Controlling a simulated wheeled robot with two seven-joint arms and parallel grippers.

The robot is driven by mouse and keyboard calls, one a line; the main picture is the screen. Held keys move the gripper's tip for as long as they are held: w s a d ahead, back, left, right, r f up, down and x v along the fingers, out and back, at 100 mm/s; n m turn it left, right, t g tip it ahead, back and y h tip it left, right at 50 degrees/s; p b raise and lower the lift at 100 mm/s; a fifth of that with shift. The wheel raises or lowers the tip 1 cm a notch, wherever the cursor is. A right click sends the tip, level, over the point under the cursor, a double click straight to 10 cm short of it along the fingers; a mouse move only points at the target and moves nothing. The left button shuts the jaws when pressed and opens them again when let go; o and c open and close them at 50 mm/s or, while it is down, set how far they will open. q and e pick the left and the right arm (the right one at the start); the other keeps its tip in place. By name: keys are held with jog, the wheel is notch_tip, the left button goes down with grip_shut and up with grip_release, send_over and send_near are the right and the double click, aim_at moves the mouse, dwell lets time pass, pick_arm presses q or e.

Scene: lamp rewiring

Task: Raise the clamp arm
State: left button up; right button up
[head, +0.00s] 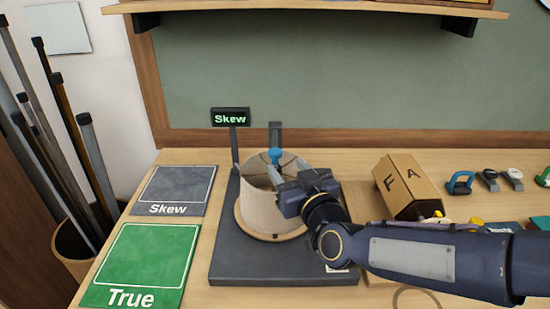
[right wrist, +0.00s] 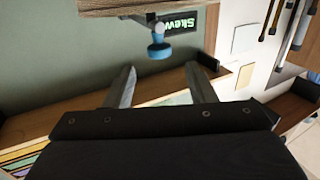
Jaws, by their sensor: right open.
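A cream lampshade (head: 268,207) with a wooden lower ring stands on a dark base plate (head: 235,262). The clamp arm, a grey upright with a blue rounded end (head: 275,156), rises at the back of the shade, its blue end over the shade's top opening. It also shows in the right wrist view, where the blue end (right wrist: 159,50) lies just beyond and between the fingertips. My right gripper (head: 276,178) is open over the shade, close to the blue end; its two fingers (right wrist: 161,68) are apart with nothing between them. The left gripper is not in view.
A small sign reading "Skew" (head: 231,118) stands on a post behind the shade. Grey "Skew" (head: 175,190) and green "True" (head: 140,265) mats lie to the left. A cardboard box (head: 402,187) and several small tools are at the right. A shelf (head: 310,8) hangs above.

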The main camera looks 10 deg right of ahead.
aim_at(275, 151)
jog(key=shift+w+r, duration=0.1)
jog(key=shift+w, duration=0.25)
jog(key=w, duration=0.4)
jog(key=w+a, duration=0.1)
jog(key=w, duration=0.2)
jog(key=shift+a, duration=0.1)
jog(key=shift+r+p, duration=0.1)
jog(key=shift+p, duration=0.2)
grip_shut()
